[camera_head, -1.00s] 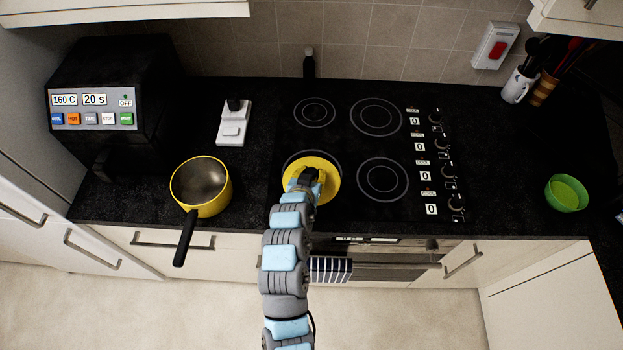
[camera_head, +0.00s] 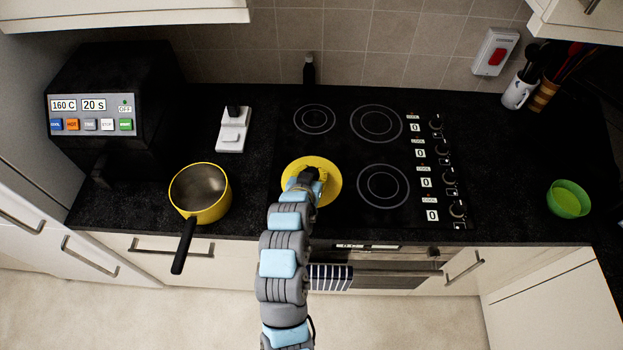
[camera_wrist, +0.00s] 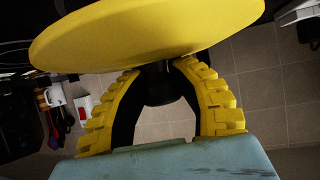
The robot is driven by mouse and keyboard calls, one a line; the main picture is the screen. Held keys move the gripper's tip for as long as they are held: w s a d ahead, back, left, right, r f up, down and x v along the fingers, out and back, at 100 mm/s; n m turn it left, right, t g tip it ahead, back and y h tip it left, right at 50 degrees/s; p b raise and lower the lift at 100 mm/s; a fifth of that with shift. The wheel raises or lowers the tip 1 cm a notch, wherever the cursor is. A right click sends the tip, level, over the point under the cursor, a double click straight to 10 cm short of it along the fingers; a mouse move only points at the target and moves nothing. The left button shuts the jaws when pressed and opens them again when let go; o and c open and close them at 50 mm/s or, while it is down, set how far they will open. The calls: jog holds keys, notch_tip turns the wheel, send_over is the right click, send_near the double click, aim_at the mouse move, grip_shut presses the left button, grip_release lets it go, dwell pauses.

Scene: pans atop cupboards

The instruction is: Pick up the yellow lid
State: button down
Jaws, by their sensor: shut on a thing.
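The yellow lid (camera_head: 327,180) is a round disc over the front left burner of the hob in the head view. In the wrist view the lid (camera_wrist: 145,30) fills the top of the picture, with its black knob (camera_wrist: 158,85) pointing toward my gripper. My gripper (camera_wrist: 160,78) has yellow ribbed fingers closed around the knob from both sides. In the head view my gripper (camera_head: 307,180) covers the middle of the lid. I cannot tell exactly how high the lid is above the hob.
A yellow pan (camera_head: 208,200) stands left of the hob, its black handle over the counter's front edge. A black appliance (camera_head: 115,90) is at the far left. A green bowl (camera_head: 567,199) is at the right. A dark bottle (camera_head: 309,70) stands behind the hob.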

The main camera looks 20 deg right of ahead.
jog(key=s+r, duration=0.1)
jog(key=s+r+b, duration=0.1)
jog(key=s+r, duration=0.2)
jog(key=r, duration=0.1)
jog(key=shift+s+a+b, duration=0.3)
jog(key=shift+a, duration=0.05)
jog(key=s+a+r+p, duration=0.1)
jog(key=s+r+p, duration=0.3)
jog(key=s+p, duration=0.5)
jog(key=shift+p, duration=0.3)
